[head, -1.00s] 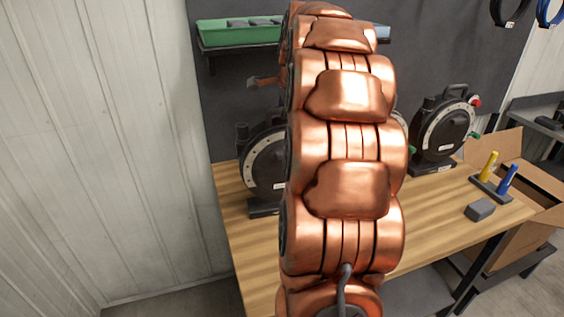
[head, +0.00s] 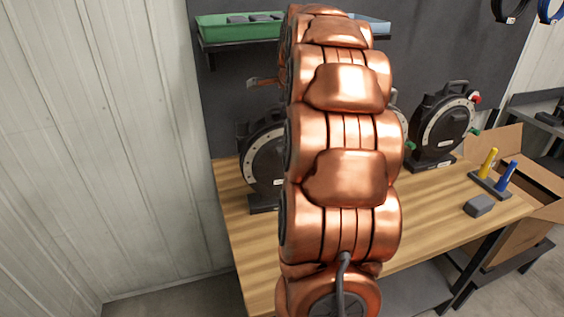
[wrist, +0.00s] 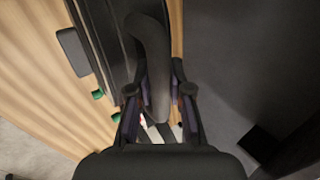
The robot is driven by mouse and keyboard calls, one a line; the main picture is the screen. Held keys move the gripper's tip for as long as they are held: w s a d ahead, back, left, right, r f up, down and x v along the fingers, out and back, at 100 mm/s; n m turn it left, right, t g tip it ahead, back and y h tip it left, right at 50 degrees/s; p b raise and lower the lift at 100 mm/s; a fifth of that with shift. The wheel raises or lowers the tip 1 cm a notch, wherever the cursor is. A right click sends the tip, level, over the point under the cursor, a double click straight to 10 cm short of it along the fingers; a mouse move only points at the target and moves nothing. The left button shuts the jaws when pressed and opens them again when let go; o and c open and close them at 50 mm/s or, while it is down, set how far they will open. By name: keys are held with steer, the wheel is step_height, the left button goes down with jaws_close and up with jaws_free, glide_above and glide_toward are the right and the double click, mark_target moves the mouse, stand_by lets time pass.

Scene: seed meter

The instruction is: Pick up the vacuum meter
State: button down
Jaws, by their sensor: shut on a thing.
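In the wrist view my gripper (wrist: 158,95) is shut on the dark curved handle (wrist: 150,40) of a black vacuum meter, whose dark body (wrist: 100,30) lies just left of the handle. In the head view my copper arm hides the gripper and most of a middle meter, of which a thin edge (head: 400,112) shows at the arm's right. A black round meter with a pale ring (head: 262,160) stands on the bench at left, partly covered by my arm. Another (head: 440,128) stands upright at right. I cannot tell directly from the head view which one is held.
The wooden bench (head: 425,215) bears a grey block (head: 478,206) and a stand with yellow (head: 488,163) and blue (head: 506,178) handles. An open cardboard box (head: 530,215) is beside it at right. A green tray (head: 235,27) sits on the wall shelf.

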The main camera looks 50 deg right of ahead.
steer(key=shift+r, duration=0.2)
steer(key=shift+w+d+r+b, duration=0.1)
steer(key=shift+r+b, duration=0.5)
steer(key=shift+r, duration=0.9)
steer(key=shift+r+b, duration=0.9)
steer(key=shift+r, duration=2.55)
